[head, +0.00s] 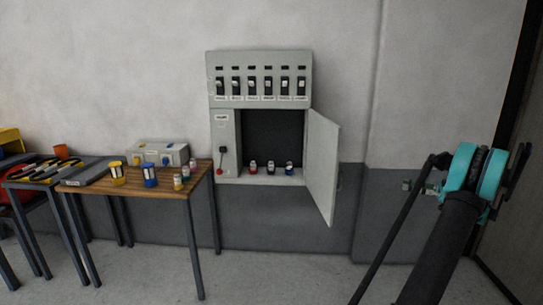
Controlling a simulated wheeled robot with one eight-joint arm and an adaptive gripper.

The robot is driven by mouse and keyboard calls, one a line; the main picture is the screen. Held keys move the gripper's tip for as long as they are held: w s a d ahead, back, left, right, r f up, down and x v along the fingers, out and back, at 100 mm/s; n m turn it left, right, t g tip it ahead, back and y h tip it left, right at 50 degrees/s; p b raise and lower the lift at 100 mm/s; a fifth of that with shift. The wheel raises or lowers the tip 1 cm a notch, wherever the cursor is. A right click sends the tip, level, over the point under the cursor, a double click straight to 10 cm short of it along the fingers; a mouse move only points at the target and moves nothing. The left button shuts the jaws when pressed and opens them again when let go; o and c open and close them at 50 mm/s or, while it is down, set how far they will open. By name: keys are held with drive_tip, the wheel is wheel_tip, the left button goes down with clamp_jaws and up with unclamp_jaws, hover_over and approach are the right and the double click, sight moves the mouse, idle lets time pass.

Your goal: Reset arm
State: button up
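My arm rises from the bottom right of the head view, a dark link ending in a teal joint. Dark, thin parts beside this joint may belong to my gripper, but its fingertips cannot be made out. I cannot tell whether it is open or shut, and no held object shows. The arm's end is at the right, apart from the grey wall cabinet (225,148) and the tables.
The cabinet's door (322,165) stands open to the right. Red, black and blue-based items sit on its bottom ledge, below several switches. A wooden table (201,180) at left bears yellow and blue coils and a grey box (158,154). Clear floor lies in front.

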drive_tip(key=s+a+f+m+g+h, duration=0.2)
drive_tip(key=a+m+g+h, duration=0.3)
drive_tip(key=a, duration=1.9)
drive_tip(key=s+a+f+m+h, duration=0.4)
drive_tip(key=s+a, duration=0.6)
drive_tip(key=s+a+f+m+h, duration=0.1)
drive_tip(key=s+f+h, duration=0.2)
drive_tip(key=s, duration=0.7)
drive_tip(key=s+a+f+m+h, duration=0.1)
drive_tip(key=s+f+m+h, duration=0.1)
drive_tip(key=s+f, duration=0.4)
drive_tip(key=s+h, duration=0.1)
drive_tip(key=s, duration=0.3)
drive_tip(key=shift+s+a+f+t+h, duration=0.15)
drive_tip(key=shift+s+t+h, duration=0.15)
drive_tip(key=shift+t+h, duration=0.1)
